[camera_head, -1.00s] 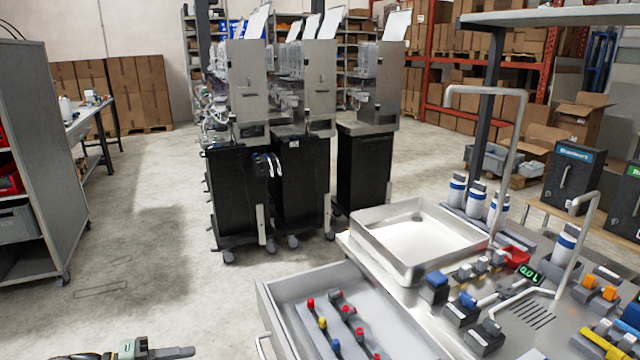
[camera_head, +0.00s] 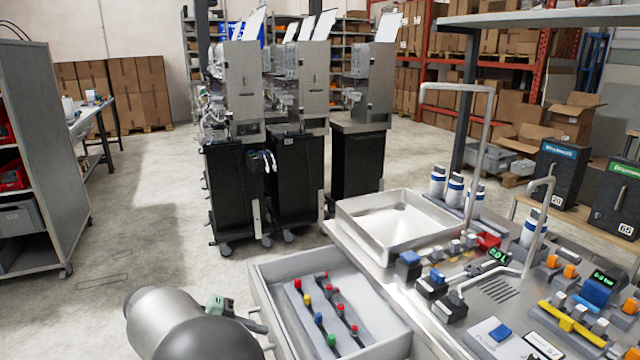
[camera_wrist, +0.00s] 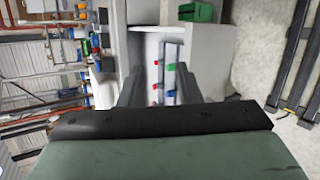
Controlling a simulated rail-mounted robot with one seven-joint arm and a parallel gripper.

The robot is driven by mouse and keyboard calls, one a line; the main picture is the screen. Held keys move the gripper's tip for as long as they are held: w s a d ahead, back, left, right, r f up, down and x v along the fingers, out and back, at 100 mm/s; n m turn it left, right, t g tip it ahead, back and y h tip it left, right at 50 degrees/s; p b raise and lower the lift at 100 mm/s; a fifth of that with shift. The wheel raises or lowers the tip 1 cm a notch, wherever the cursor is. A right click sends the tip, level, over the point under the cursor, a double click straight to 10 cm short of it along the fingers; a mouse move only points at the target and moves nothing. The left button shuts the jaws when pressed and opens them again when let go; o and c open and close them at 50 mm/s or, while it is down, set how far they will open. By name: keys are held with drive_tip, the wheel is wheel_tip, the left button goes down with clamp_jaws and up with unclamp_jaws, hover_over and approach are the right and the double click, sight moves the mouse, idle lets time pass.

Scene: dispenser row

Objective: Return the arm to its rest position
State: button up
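My arm's rounded grey links fill the bottom left of the head view. My gripper (camera_head: 218,305) is mostly hidden behind them; only a small green and dark part shows, near the left side of the open drawer (camera_head: 262,290). In the wrist view my gripper (camera_wrist: 160,78) has its two dark fingers spread apart, and nothing is held between them. Beyond the gap the drawer's light interior shows with small red, green and blue pieces, at a distance from the fingers.
The drawer holds several colour-capped pieces (camera_head: 331,289). A steel sink basin (camera_head: 350,212) and a counter with blue-banded bottles (camera_head: 455,189) lie to the right. Black dispenser carts (camera_head: 232,190) stand behind. A grey shelf unit (camera_head: 45,130) is at left. Open floor (camera_head: 130,220) lies between.

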drive_tip(key=s+d+r+m+g+y, duration=0.1)
drive_tip(key=s+d+g+y, duration=0.15)
drive_tip(key=d, duration=0.65)
drive_tip(key=s+d+r+g+y, duration=0.1)
drive_tip(key=s+d+r+y, duration=0.15)
drive_tip(key=d, duration=0.65)
drive_tip(key=s+d+f+m+t+y, duration=0.1)
drive_tip(key=s+d+y, duration=0.2)
drive_tip(key=s+d, duration=0.2)
drive_tip(key=s+d+f+m+t+y, duration=0.1)
drive_tip(key=s+d+y, duration=0.3)
drive_tip(key=s, duration=0.7)
drive_tip(key=shift+d+f+m, duration=0.4)
drive_tip(key=shift+d+m, duration=0.05)
drive_tip(key=shift+m, duration=0.15)
